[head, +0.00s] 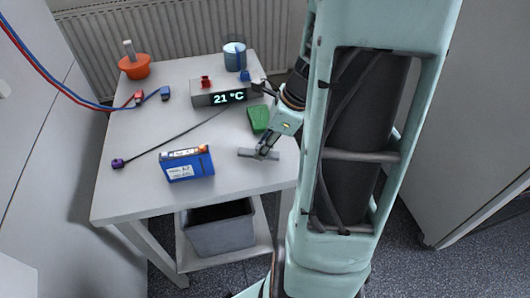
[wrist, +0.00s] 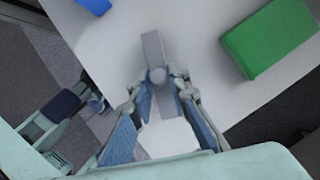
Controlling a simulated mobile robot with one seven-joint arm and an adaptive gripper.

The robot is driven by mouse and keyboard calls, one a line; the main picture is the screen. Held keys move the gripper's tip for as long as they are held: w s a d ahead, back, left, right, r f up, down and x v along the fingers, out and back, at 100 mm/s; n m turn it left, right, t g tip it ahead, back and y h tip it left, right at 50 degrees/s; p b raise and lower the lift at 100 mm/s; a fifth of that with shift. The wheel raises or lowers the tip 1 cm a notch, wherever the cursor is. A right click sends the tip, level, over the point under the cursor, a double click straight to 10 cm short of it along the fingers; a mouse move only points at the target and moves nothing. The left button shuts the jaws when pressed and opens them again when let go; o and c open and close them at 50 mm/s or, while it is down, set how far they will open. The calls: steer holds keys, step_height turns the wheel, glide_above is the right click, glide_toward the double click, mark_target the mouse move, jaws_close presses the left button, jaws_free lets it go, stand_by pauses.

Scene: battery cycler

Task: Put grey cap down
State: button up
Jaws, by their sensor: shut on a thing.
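The grey cap is a flat grey bar (head: 246,152) with a round knob (wrist: 157,75) in its middle. It is at the right front of the white table (head: 130,192). My gripper (head: 264,148) points down at it and is shut on the knob. In the wrist view the fingers (wrist: 160,88) stand on both sides of the knob, with the bar running away past the fingertips. The bar is at or just above the tabletop; I cannot tell whether it touches.
A blue battery box (head: 188,165) stands left of my gripper. A green block (head: 258,119) lies just behind it. A 21 °C display unit (head: 218,94), an orange bowl (head: 135,68) and a blue-grey cup (head: 235,57) are farther back. A grey bin (head: 218,229) is below.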

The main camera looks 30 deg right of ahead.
steer(key=shift+f, duration=0.55)
steer(key=shift+f+b, duration=0.15)
steer(key=shift+b, duration=0.15)
steer(key=o, duration=0.9)
steer(key=shift+c, duration=0.2)
steer(key=shift+d+r, duration=0.1)
steer(key=shift+r, duration=0.35)
steer(key=p+v, duration=0.3)
steer(key=v, duration=0.8)
steer(key=shift+r, duration=0.25)
steer(key=shift+s, duration=0.1)
